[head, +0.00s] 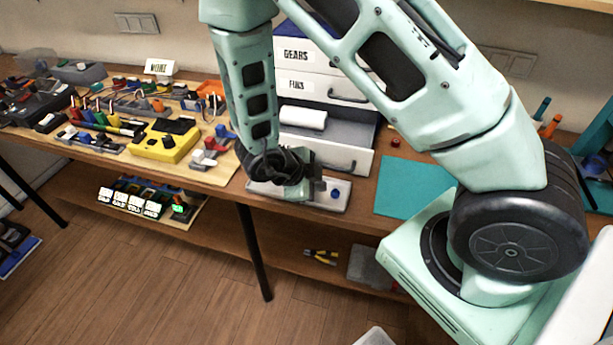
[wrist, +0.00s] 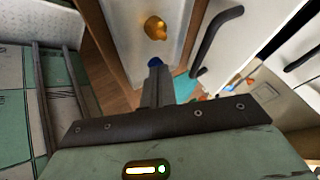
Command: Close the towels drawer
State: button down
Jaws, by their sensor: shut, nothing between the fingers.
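A drawer unit (head: 288,28) stands on the bench with drawers labelled GEARS and PINS shut. Below them one drawer (head: 352,158) is pulled out, with a white roll (head: 303,117) lying inside; my arm hides part of its front, and I see no label on it. Its dark bar handle (head: 338,165) faces forward. My gripper (head: 318,187) is low in front of the open drawer, over a pale panel (head: 340,182). In the wrist view my fingers (wrist: 157,82) are shut and empty, beside a white front with a dark handle (wrist: 214,40).
A teal mat (head: 405,185) lies to the right. A yellow box (head: 163,140) and several parts crowd the bench at left. Pliers (head: 321,257) lie on the lower shelf.

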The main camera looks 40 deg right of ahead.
jog(key=w+d, duration=0.1)
jog(key=d+p, duration=0.1)
jog(key=d, duration=0.1)
jog(key=shift+w+r, duration=0.1)
jog(key=shift+w, duration=0.3)
jog(key=shift+w+d+p, duration=0.3)
jog(key=w+d, duration=0.3)
jog(key=w+d+p, duration=0.1)
jog(key=w+d, duration=0.2)
jog(key=d, duration=0.1)
jog(key=w+d+p, duration=0.1)
jog(key=w+d, duration=0.2)
jog(key=d, duration=0.1)
jog(key=shift+d, duration=0.25)
jog(key=shift+s+a, duration=0.1)
jog(key=shift+s, duration=0.05)
